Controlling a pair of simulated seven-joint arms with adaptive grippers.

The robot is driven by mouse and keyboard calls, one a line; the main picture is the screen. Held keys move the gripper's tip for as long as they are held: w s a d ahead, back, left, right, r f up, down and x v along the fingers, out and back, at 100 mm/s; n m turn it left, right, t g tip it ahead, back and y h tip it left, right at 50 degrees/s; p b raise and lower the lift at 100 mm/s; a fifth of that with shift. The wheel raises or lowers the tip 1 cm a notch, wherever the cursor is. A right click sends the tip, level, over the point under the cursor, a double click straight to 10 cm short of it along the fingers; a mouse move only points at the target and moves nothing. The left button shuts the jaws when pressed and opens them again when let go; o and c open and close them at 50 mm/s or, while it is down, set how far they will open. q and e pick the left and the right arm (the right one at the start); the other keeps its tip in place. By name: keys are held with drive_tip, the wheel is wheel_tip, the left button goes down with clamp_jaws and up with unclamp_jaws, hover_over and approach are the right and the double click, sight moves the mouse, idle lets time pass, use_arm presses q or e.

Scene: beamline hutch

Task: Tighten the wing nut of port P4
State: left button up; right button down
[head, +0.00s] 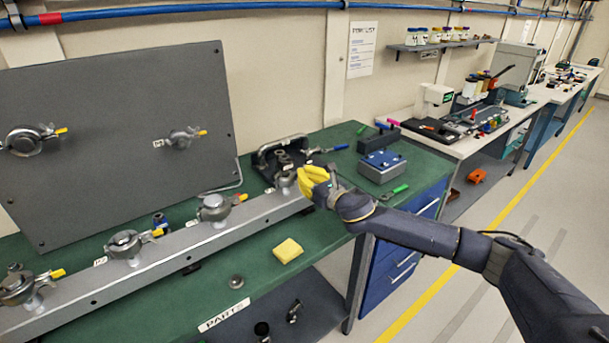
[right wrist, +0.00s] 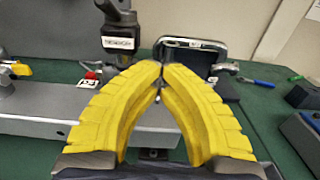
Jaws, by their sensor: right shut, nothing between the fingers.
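A grey rail (head: 170,250) on the green bench carries several clamped ports with yellow-tipped wing nuts. One clamp (head: 215,207) has its wing nut (head: 243,197) at its right. Another port (head: 285,179) is at the rail's right end, just left of my right gripper; its wing nut cannot be made out. The port labels are too small to read surely, so I cannot tell which is P4. My right gripper (head: 308,182) has yellow fingers, shut with nothing between them; in the right wrist view the fingertips (right wrist: 160,72) meet above the rail (right wrist: 40,103). My left gripper is not in view.
A grey panel (head: 110,90) with two more clamps stands behind the rail. A metal-handled fixture (head: 283,155) is behind my right gripper. A blue-topped box (head: 382,165) and green-handled tool (head: 395,191) lie right. A yellow block (head: 287,251) lies on the bench in front.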

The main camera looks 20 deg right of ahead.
idle(0.4)
drive_tip(key=m, duration=0.3)
drive_tip(key=d+m, duration=0.1)
drive_tip(key=m, duration=0.2)
drive_tip(key=shift+w+f, duration=0.15)
drive_tip(key=m, duration=0.3)
drive_tip(key=shift+d+f+m, duration=0.15)
drive_tip(key=shift+f+m, duration=0.05)
drive_tip(key=shift+m, duration=0.1)
drive_tip(key=m, duration=0.3)
drive_tip(key=shift+w+d+f+m, duration=0.1)
drive_tip(key=shift+d+f+m, duration=0.1)
drive_tip(key=shift+m, duration=0.1)
drive_tip(key=m, duration=0.2)
drive_tip(key=f+m, duration=0.1)
drive_tip(key=m, duration=0.8)
drive_tip(key=shift+a+f, duration=0.1)
drive_tip(key=shift+f, duration=0.25)
drive_tip(key=shift+m, duration=0.4)
drive_tip(key=c, duration=1.9)
unclamp_jaws()
